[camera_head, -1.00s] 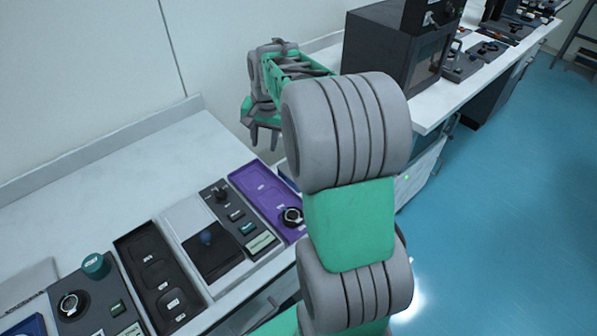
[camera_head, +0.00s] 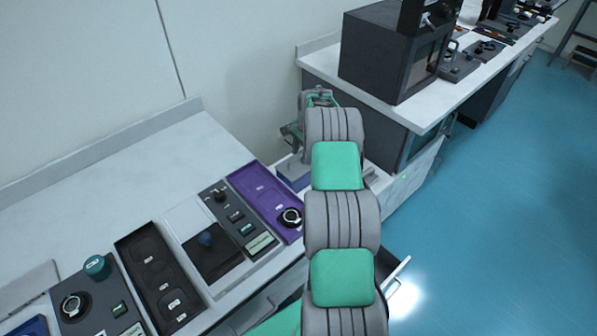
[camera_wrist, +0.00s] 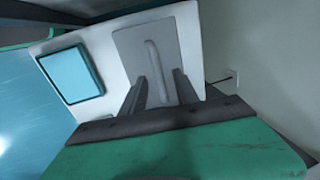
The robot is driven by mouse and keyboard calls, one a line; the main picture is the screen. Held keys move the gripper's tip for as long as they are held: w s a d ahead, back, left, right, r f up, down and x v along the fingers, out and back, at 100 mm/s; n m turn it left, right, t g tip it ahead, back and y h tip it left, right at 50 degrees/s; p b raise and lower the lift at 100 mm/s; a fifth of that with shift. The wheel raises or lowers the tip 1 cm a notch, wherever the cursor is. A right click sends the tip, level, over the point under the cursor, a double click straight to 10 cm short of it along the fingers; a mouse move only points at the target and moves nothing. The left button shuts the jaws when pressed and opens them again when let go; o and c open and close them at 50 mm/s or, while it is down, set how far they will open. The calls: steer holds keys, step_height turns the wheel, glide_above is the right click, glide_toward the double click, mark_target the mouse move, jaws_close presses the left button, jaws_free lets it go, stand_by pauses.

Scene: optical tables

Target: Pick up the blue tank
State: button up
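My gripper is mostly hidden there behind my arm, above that surface. In the wrist view my gripper (camera_wrist: 160,88) points down with its two fingers apart and empty. A grey plate (camera_wrist: 128,42) with a raised handle (camera_wrist: 153,62) lies ahead, the handle showing between the fingers. A light blue square with a dark rim (camera_wrist: 72,73) lies to its left. I cannot tell which of these is the tank's top.
The left bench (camera_head: 120,170) carries a purple tray (camera_head: 262,198), a grey control unit (camera_head: 238,220) and a dark tray (camera_head: 155,280). A dark oven-like box (camera_head: 385,55) stands on the right bench. A wall rises behind; blue floor (camera_head: 480,220) is open at right.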

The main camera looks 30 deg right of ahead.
steer(key=shift+r, duration=0.1)
jaws_close()
stand_by(1.2)
